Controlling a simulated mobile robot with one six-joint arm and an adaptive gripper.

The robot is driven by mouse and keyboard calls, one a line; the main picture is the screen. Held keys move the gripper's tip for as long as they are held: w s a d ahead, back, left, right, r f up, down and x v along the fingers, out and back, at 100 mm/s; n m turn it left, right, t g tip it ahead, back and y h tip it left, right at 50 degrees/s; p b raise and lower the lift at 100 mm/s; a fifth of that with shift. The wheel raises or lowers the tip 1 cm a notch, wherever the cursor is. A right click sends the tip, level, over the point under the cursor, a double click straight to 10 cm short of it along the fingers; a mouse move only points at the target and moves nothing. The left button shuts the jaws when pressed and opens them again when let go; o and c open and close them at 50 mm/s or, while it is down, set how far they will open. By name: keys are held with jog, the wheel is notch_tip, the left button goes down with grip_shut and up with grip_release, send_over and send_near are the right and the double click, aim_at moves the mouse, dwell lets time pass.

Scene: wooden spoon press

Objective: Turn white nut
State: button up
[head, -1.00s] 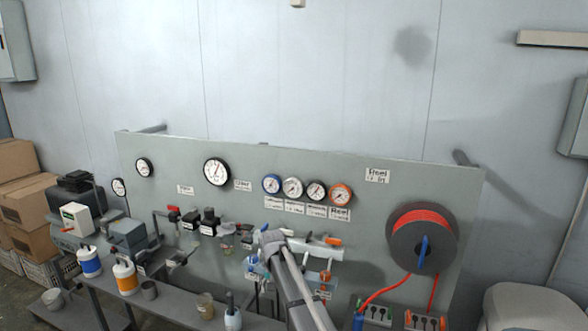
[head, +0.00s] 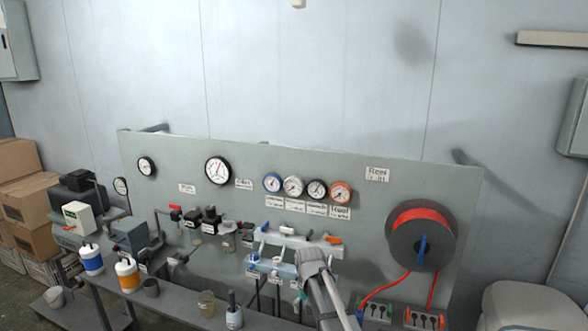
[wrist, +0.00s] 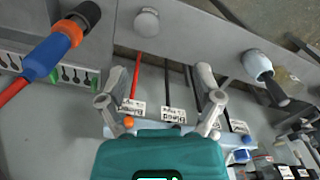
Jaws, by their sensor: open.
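My gripper (wrist: 160,74) is open in the wrist view, its two grey fingers apart with nothing held between them. Red and black hoses (wrist: 168,80) and white "Bleed" labels (wrist: 172,116) show behind and between the fingers. In the head view my gripper (head: 311,262) is at the right end of the pale valve manifold (head: 280,237), in front of the lower valve block (head: 270,266). An orange knob (wrist: 129,122) is close to the left finger's base in the wrist view. I cannot pick out the white nut for certain; the teal gripper body hides part of the valve block.
A hose reel (head: 423,236) with red hose hangs right on the grey panel (head: 330,170). A blue-and-orange hose connector (wrist: 58,50) is left in the wrist view. Gauges (head: 293,186) line the panel above.

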jog(key=s+d, duration=1.2)
jog(key=s, duration=0.5)
jog(key=shift+d, duration=0.35)
